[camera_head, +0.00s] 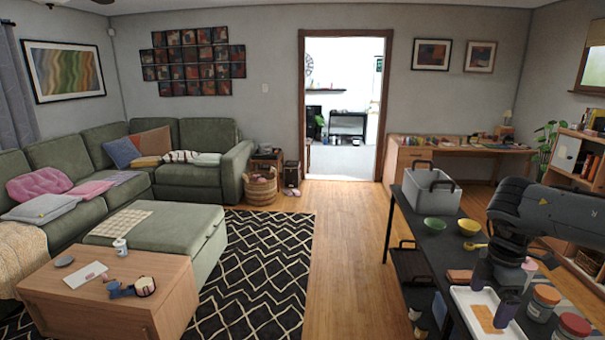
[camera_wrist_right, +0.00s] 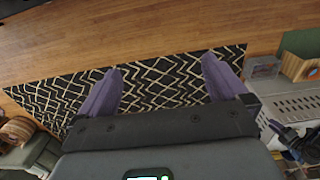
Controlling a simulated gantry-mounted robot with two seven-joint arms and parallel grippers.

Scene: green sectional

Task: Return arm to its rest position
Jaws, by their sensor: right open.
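My right arm comes in from the right edge of the head view, over the dark table (camera_head: 446,240). My right gripper (camera_head: 495,291) points down with its purple fingers apart, in front of the white tray (camera_head: 462,298) in the picture. In the right wrist view the gripper (camera_wrist_right: 160,84) shows two spread purple fingers with nothing between them. The patterned rug (camera_wrist_right: 165,75) and wood floor lie beyond them. My left gripper is in neither view.
A wooden chest (camera_head: 165,290) and green sofa are at left. The middle floor (camera_head: 345,250) is clear.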

